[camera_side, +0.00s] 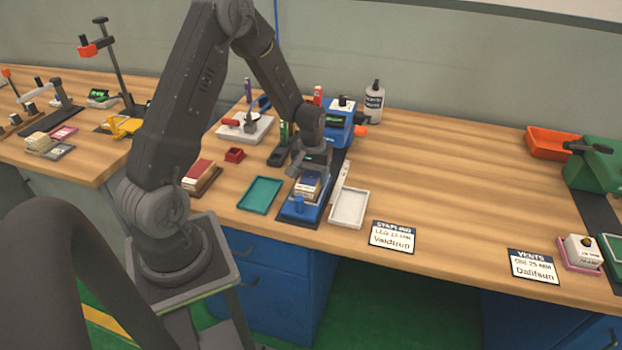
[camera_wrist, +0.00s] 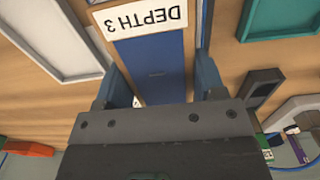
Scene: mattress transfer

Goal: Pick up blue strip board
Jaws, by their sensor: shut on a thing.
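My gripper (camera_side: 313,165) points down over a blue fixture (camera_side: 290,210) near the front of the bench. In the wrist view its two fingers (camera_wrist: 162,78) stand on either side of a flat blue strip board (camera_wrist: 158,62), and the gripper is shut on it. A white label reading "DEPTH 3" (camera_wrist: 140,18), upside down, shows beyond the board. In the side view the held board is mostly hidden by the gripper, and I cannot tell whether it still touches the fixture.
A teal tray (camera_side: 260,195) lies left of the fixture and a white tray (camera_side: 349,207) right of it. A blue machine (camera_side: 339,120) and a bottle (camera_side: 374,104) stand behind. A "STAPLING" card (camera_side: 392,237) lies at the front. The bench middle right is clear.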

